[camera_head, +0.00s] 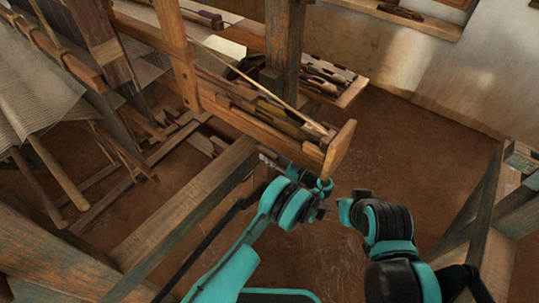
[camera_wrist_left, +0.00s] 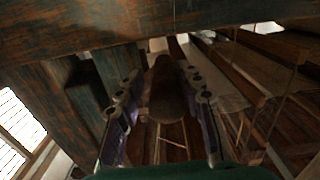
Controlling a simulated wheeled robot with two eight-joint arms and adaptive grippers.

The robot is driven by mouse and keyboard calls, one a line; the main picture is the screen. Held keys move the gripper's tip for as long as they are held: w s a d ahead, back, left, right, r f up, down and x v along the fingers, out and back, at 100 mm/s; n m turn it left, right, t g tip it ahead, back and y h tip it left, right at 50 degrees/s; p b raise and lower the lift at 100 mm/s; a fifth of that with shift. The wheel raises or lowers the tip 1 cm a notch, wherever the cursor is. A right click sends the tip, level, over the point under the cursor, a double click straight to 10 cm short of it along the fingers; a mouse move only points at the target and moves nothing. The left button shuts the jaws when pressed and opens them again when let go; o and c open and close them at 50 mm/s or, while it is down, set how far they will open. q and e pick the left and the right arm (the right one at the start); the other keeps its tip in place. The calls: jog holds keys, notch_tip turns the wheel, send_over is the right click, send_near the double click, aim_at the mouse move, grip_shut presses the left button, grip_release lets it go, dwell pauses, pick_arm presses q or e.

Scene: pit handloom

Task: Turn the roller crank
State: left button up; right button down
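My left gripper (camera_head: 272,160) reaches past the end of a weathered wooden loom beam in the head view, small and dark. In the left wrist view its two fingers (camera_wrist_left: 162,108) stand apart. A dark brown rounded wooden piece (camera_wrist_left: 166,92) lies between them, with gaps visible at both sides. It looks like a handle, but I cannot tell for sure that it is the roller crank. The crank is not clearly visible in the head view, where my arm and the beam crowd that spot. My right arm is bent at the right of the left one; its fingers do not show.
The weathered beam (camera_head: 190,215) runs diagonally beside my left arm. A wooden tray-like box (camera_head: 338,148) with sticks is just above the left gripper. A post (camera_head: 284,45) and a bench (camera_head: 340,88) stand behind. The brown floor (camera_head: 430,130) at right is clear.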

pick_arm(q)
jog(key=shift+s+d, duration=0.1)
jog(key=v, duration=0.7)
jog(key=shift+d, duration=0.1)
dwell(0.5)
